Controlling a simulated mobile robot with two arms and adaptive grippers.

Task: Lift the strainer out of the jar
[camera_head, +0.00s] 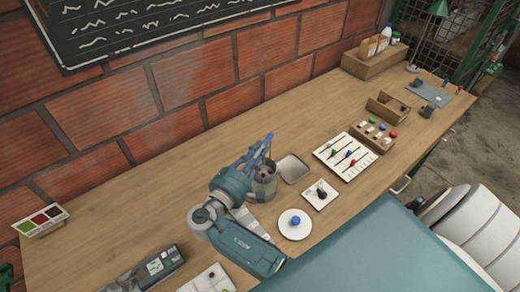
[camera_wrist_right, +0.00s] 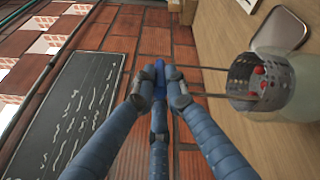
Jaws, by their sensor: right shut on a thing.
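The strainer (camera_wrist_right: 243,72) is a perforated metal basket with red pieces inside and thin rods leading to a blue handle (camera_wrist_right: 160,72). My right gripper (camera_wrist_right: 158,85) is shut on that handle; in the head view it (camera_head: 260,150) is above and beside the jar. The glass jar (camera_wrist_right: 293,92) surrounds the basket's lower part, while the basket's rim shows at the jar's mouth. In the head view the jar (camera_head: 265,190) stands on the bench, partly hidden by my arm. I cannot tell how far the basket is raised. My left gripper is not seen.
A grey tray (camera_head: 293,168) lies right of the jar. A white round dish (camera_head: 295,224) with a blue piece and a white square plate (camera_head: 320,195) are nearer the front. A brick wall (camera_head: 160,135) rises behind the wooden bench (camera_head: 110,205), whose left middle is clear.

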